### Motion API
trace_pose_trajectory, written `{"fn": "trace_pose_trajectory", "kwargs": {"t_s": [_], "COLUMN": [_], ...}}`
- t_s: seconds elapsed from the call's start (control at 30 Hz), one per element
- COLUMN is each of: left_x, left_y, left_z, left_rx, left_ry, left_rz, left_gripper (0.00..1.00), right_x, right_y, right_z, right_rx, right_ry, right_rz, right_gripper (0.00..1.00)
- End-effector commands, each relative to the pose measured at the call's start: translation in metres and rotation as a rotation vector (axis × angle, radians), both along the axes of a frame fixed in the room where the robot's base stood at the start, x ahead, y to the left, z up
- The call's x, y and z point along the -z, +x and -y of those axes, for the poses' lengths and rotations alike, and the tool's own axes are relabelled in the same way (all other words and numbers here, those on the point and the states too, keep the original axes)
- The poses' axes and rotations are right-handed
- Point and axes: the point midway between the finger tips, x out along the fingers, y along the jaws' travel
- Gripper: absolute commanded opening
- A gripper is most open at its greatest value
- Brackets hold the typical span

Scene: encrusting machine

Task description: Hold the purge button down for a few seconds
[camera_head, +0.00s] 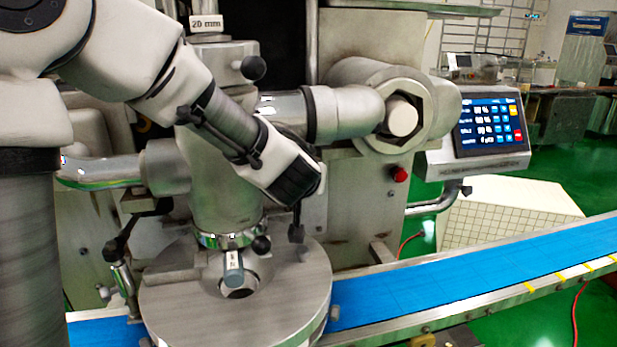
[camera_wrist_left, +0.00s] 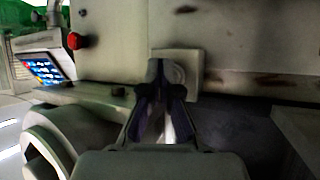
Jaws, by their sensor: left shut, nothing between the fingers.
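My left gripper (camera_head: 297,230) reaches in from the upper left, in front of the machine body, with its dark fingers pointing down. In the left wrist view the fingers (camera_wrist_left: 157,78) are together with nothing held. Just beyond their tips is a pale square plate (camera_wrist_left: 190,64) with a round part (camera_wrist_left: 177,74), partly hidden by the fingers. I cannot tell whether this is the purge button or whether the tips touch it. A red button (camera_head: 400,174) on the machine's front is clear of the gripper; it also shows in the left wrist view (camera_wrist_left: 74,41).
A touch screen (camera_head: 488,127) is at the right. A blue conveyor (camera_head: 470,272) runs under the round steel disc (camera_head: 200,315). The nozzle column (camera_head: 222,190) and a horizontal pipe (camera_head: 345,110) stand close to my left arm.

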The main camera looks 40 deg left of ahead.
Motion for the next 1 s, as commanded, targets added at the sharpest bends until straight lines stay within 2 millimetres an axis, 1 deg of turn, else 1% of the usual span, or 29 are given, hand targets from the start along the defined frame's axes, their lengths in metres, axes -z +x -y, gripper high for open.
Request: {"fn": "trace_pose_trajectory", "kwargs": {"t_s": [0.27, 1.0], "left_x": [-0.0003, -0.0009], "left_y": [0.0001, 0.0054], "left_z": [0.0, -0.006], "left_rx": [0.0, 0.0], "left_ry": [0.0, 0.0], "left_rz": [0.0, 0.001], "left_gripper": [0.0, 0.0], "right_x": [-0.0004, 0.0071], "right_y": [0.0001, 0.0001], "right_z": [0.0, 0.0], "right_rx": [0.0, 0.0], "right_ry": [0.0, 0.0], "right_rz": [0.0, 0.0], "right_gripper": [0.0, 0.0]}}
